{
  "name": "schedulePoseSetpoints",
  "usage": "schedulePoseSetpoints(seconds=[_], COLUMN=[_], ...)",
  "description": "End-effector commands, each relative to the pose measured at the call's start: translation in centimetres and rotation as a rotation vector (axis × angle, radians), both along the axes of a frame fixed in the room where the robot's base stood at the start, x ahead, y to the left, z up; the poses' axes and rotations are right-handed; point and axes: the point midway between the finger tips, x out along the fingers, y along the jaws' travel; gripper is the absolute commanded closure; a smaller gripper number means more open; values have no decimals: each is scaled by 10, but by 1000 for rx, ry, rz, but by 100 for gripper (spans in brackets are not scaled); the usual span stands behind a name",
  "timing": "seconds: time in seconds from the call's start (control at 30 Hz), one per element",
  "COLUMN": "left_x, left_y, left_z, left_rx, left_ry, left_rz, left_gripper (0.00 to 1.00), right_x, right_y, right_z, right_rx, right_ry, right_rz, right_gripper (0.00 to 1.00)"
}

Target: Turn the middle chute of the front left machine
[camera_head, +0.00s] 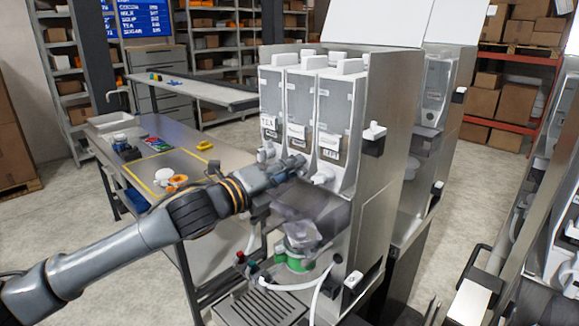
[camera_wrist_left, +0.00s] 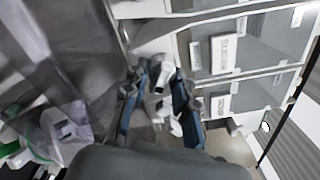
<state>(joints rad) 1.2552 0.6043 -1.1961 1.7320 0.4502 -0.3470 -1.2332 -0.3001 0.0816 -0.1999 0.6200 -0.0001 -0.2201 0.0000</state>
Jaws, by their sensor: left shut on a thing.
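The front left machine (camera_head: 372,190) is a steel dispenser with its front open and three clear canisters in a row. Its left chute (camera_head: 265,152) and right chute (camera_head: 323,176) are white spouts under the outer canisters. My left gripper (camera_head: 298,163) reaches in from the left, under the middle canister (camera_head: 299,103), and mostly hides the middle chute in the head view. In the left wrist view, the fingers of my left gripper (camera_wrist_left: 159,84) are on either side of the white middle chute (camera_wrist_left: 160,72), shut on it. My right gripper is not in view.
Below the chutes are a clear mixing bowl with a green ring (camera_head: 298,258), white hoses and a drip tray (camera_head: 262,307). A steel workbench (camera_head: 200,140) with small items stands left. A second machine (camera_head: 437,130) stands close behind.

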Motion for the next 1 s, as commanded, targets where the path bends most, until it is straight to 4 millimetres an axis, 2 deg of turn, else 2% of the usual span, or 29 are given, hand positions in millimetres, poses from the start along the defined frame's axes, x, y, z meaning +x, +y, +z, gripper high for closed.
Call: schedulePoseSetpoints(seconds=[0.37, 0.4, 0.77, 0.87, 1.0], left_x=[0, 0, -2, -9, -27], left_y=[0, 0, 2, 10, 29], left_z=[-2, -2, -1, -1, -2], left_rx=[3, 3, 2, 2, 4], left_ry=[2, 2, 0, 1, 0], left_rz=[0, 0, 0, 1, 1], left_gripper=[100, 66, 66, 66, 66], right_x=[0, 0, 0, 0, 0], right_y=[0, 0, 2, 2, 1], right_z=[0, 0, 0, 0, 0], right_rx=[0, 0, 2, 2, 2], right_ry=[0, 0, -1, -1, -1], right_rz=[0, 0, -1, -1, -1], right_gripper=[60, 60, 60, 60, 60])
